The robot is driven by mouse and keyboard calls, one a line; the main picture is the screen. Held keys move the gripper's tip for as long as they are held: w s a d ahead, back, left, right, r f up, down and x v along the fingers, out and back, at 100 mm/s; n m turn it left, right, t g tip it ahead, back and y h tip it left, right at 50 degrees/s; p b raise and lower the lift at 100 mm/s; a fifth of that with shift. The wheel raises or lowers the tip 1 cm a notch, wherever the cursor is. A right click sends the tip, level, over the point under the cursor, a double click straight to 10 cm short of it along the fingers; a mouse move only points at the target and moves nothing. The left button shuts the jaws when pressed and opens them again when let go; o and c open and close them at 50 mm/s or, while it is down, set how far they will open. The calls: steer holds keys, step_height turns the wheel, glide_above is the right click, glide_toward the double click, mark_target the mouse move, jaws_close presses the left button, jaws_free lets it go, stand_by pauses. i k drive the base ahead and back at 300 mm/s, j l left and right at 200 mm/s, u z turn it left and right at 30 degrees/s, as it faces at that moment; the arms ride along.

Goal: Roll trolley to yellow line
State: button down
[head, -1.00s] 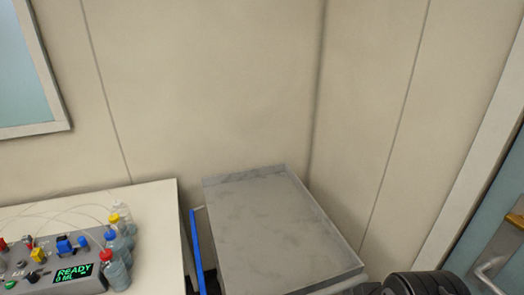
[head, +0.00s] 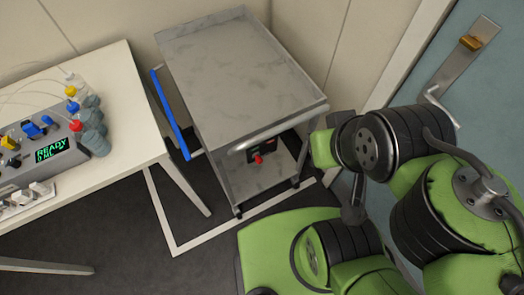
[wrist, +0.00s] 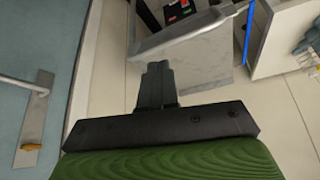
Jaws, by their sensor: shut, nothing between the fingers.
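The trolley (head: 225,75) stands in the wall corner in the head view, with a grey marbled top, a lower shelf (head: 262,175) and a pale bar handle (head: 275,134) along its near end. In the wrist view the handle (wrist: 185,36) crosses just beyond my gripper (wrist: 157,68). My gripper's dark fingers are shut and empty, close to the handle; whether they touch it I cannot tell. My arm hides part of the floor at the right in the head view. No yellow line shows in either view.
A white table (head: 125,125) with a control box (head: 40,150) and bottles stands left of the trolley. A blue bar (head: 170,115) is between them. A white floor line (head: 210,236) runs around the trolley. A blue-grey door (head: 490,100) is at the right.

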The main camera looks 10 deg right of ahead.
mark_target(238, 87)
steer(key=j, duration=0.75)
steer(key=k+j, duration=0.1)
steer(key=j, duration=0.65)
